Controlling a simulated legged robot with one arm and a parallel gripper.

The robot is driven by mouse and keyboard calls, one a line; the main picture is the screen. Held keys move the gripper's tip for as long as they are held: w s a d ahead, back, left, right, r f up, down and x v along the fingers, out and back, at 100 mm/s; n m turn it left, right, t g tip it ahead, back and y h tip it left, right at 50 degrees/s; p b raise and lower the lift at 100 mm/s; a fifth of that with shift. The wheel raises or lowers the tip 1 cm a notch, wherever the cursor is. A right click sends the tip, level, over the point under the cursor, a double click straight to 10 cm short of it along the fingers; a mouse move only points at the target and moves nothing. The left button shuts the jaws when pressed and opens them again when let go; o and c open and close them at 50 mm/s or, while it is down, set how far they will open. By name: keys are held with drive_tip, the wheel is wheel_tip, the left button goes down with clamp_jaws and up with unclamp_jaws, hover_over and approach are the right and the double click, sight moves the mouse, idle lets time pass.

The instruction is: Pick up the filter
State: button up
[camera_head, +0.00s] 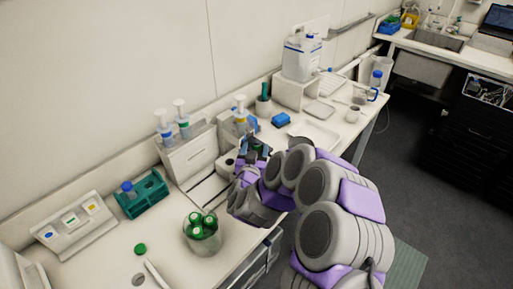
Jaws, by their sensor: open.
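I cannot pick out the filter for certain. My grey and purple arm reaches over the bench from the lower right. My gripper (250,160) is at its far end, open, above the bench near a small white device and the pump-bottle rack. The fingertips are small and partly hidden by the arm, so contact cannot be told. A glass beaker (204,241) with green-capped tubes stands on the bench in front and to the left of my gripper. A loose green cap (140,249) lies left of the beaker.
A teal tube rack (143,194) and a tilted panel with coloured labels (74,226) stand at left. A white box with pump bottles (189,153) is against the wall.

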sight(257, 145)
drive_tip(key=shift+w+f, duration=0.1)
drive_tip(key=shift+w, duration=1.05)
drive_tip(key=c, duration=1.1)
